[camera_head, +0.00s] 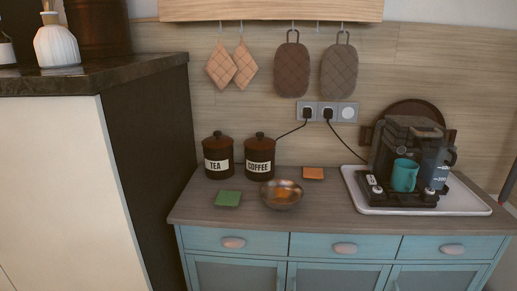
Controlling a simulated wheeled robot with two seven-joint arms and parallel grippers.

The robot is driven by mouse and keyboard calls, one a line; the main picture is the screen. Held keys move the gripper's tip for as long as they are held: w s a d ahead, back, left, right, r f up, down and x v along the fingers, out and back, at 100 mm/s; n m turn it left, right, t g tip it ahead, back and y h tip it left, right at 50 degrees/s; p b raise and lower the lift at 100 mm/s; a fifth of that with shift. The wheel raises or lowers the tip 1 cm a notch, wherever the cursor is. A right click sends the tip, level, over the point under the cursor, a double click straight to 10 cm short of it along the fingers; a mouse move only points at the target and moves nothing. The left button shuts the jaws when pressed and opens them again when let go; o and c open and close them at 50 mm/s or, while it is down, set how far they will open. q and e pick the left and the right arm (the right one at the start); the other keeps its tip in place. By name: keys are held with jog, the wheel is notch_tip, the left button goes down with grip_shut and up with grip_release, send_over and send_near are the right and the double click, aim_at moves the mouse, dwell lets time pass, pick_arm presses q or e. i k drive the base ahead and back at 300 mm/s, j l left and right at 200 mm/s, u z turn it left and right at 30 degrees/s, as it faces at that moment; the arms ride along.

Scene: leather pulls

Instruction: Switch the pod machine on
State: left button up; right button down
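The pod machine (408,135) is black and stands upright on a white tray (462,205) at the right of the counter. A teal mug (404,175) stands in its front, under the spout area. Small pale controls or labels show low on its front, at the left (376,189) and right (429,191); they are too small to read. A clear water tank with markings (437,172) is at its right side. I cannot tell from this view whether the machine is lit. Neither of my grippers is in view.
Wall sockets (327,112) hold two black plugs with cables. Tea (217,156) and coffee (260,157) canisters, a metal bowl (282,195), a green packet (228,198) and an orange one (313,173) stand left. The counter (330,204) is clear between bowl and tray.

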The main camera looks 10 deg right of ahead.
aim_at(371, 180)
jog(key=z, duration=1.2)
jog(key=i+j+z, duration=0.25)
jog(key=i, duration=0.25)
jog(key=i+j+z, duration=0.25)
jog(key=i, duration=0.3)
